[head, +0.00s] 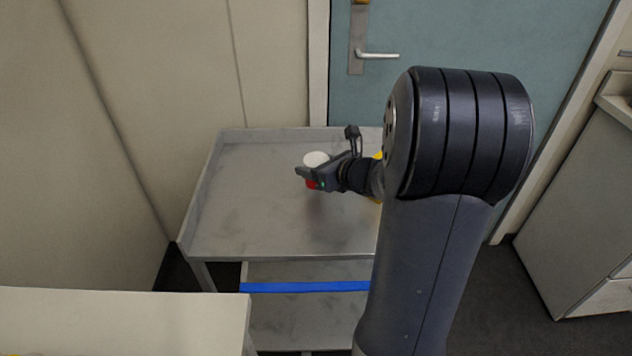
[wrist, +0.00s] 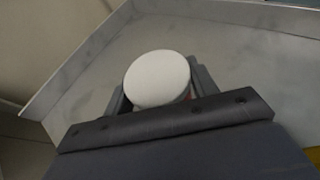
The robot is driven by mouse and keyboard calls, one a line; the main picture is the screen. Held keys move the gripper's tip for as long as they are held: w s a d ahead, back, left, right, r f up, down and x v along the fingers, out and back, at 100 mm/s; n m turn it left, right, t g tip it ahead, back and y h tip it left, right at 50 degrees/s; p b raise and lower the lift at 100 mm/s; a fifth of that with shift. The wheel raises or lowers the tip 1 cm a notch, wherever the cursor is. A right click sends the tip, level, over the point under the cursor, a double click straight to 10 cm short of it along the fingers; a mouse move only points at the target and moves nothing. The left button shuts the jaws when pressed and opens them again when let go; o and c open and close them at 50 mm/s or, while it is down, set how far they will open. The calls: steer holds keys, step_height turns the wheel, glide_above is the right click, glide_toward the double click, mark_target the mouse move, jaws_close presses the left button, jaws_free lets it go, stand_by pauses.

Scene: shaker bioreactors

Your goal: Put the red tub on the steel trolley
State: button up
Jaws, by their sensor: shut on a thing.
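The red tub (head: 311,184) has a white lid and is held over the top shelf of the steel trolley (head: 250,220). My gripper (head: 312,174) is shut on it. In the wrist view the tub's round white lid (wrist: 157,78) sits between the two fingers, with a sliver of red at its right edge. The tub looks upright. I cannot tell whether its base touches the shelf; a faint reddish tint shows on the steel below it. The trolley's raised rim (wrist: 75,72) also shows in the wrist view.
Something yellow (head: 377,156) is on the trolley, mostly hidden behind my arm. The rest of the visible shelf is bare. A pale bench (head: 120,318) is at the lower left. A blue strip (head: 305,287) crosses below the top shelf. A teal door (head: 470,40) stands behind.

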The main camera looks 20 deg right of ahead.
steer(key=shift+f+b, duration=0.5)
steer(key=shift+f, duration=1.35)
steer(key=shift+f, duration=0.2)
steer(key=o, duration=1)
steer(key=shift+o, duration=0.2)
steer(key=shift+r, duration=0.15)
steer(key=shift+r, duration=0.2)
steer(key=p+v, duration=0.1)
steer(key=v, duration=1.1)
steer(key=shift+p, duration=0.4)
